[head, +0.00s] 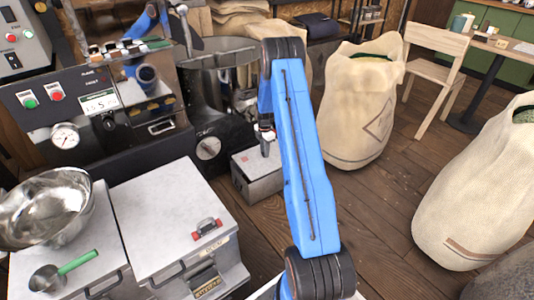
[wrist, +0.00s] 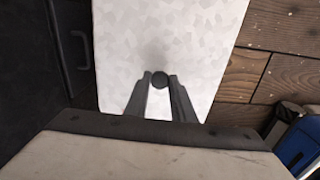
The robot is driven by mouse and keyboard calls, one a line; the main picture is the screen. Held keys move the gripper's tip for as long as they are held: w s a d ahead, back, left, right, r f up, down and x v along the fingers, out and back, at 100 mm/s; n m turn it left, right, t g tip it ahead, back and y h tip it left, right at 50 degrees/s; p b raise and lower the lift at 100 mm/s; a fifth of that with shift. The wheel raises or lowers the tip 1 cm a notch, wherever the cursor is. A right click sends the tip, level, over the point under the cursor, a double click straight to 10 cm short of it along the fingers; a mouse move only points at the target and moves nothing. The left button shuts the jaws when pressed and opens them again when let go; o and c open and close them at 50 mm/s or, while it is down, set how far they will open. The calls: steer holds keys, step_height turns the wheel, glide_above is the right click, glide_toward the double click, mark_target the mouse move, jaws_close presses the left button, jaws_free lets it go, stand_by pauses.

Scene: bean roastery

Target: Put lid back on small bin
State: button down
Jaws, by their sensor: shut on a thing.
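The small bin (head: 262,187) is a grey box on the floor beside the black roaster, right of the large bin. A pale grey lid (head: 249,161) with a red mark shows at its top. I cannot tell whether the lid rests on the rim or hangs just above it. My gripper (head: 265,150) points down over the lid, partly behind my blue arm. In the wrist view, my gripper (wrist: 160,84) is shut on the dark round knob (wrist: 160,80) of the pale speckled lid (wrist: 205,45). The lid hides the bin's inside.
A large pale-topped bin (head: 160,205) stands in front left, with a red-ended handle on top. A steel bowl (head: 50,210) and a green-handled scoop (head: 62,272) are left of it. The roaster (head: 210,145) is close behind. Sacks (head: 355,115) stand right; wooden floor (head: 385,195) lies between them.

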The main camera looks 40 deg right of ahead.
mark_target(261, 155)
steer(key=shift+w+f, duration=0.2)
steer(key=shift+w, duration=0.45)
steer(key=shift+w+f, duration=0.25)
steer(key=shift+w, duration=0.45)
steer(key=shift+w+f, duration=0.2)
steer(key=shift+w, duration=0.45)
steer(key=shift+w+f, duration=0.15)
steer(key=shift+f, duration=1.55)
steer(key=shift+f, duration=0.6)
steer(key=c, duration=0.9)
jaws_free()
steer(key=shift+c, duration=0.2)
steer(key=shift+r, duration=0.1)
steer(key=shift+r, duration=2.9)
